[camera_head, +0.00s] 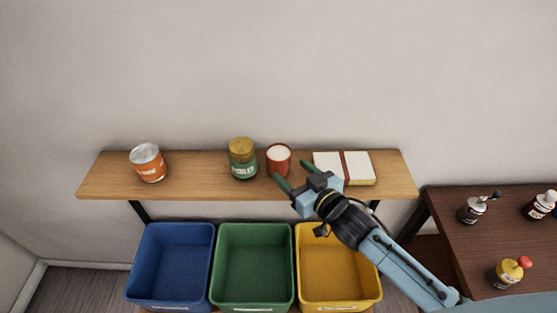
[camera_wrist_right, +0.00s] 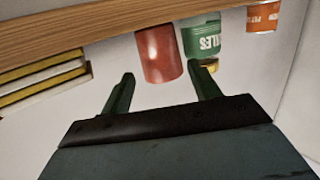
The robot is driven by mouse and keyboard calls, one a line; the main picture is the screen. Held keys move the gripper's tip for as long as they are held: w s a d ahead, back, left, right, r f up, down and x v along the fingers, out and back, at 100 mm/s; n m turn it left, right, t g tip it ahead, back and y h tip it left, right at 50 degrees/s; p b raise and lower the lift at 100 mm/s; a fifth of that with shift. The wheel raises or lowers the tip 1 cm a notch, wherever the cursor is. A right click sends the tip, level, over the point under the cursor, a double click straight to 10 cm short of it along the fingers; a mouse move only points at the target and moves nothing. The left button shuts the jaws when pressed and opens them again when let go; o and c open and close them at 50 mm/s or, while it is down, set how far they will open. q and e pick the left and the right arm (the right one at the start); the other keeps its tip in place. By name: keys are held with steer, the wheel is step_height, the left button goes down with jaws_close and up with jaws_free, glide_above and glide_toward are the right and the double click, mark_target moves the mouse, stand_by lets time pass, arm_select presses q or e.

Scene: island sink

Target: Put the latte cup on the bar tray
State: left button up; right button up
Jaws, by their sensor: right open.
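A red cup (camera_head: 278,160) with a pale top, which looks like the latte cup, stands upright on the wooden shelf. My right gripper (camera_head: 290,172) is open and empty, its two green fingers pointing toward the cup from the front right. In the right wrist view the red cup (camera_wrist_right: 160,54) appears upside down, ahead of the gap between the open fingers (camera_wrist_right: 165,83). I cannot tell whether a finger touches it. My left gripper is out of view. I cannot make out a bar tray in either view.
The wooden shelf (camera_head: 200,183) also holds an orange can (camera_head: 149,164), a green pickles jar (camera_head: 243,164) close left of the cup, and a book (camera_head: 330,163) on the right. Blue, green and yellow bins (camera_head: 253,232) stand below. A dark table (camera_head: 455,245) with bottles is at right.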

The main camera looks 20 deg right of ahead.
mark_target(278, 160)
steer(key=shift+x, duration=3.55)
steer(key=c, duration=0.9)
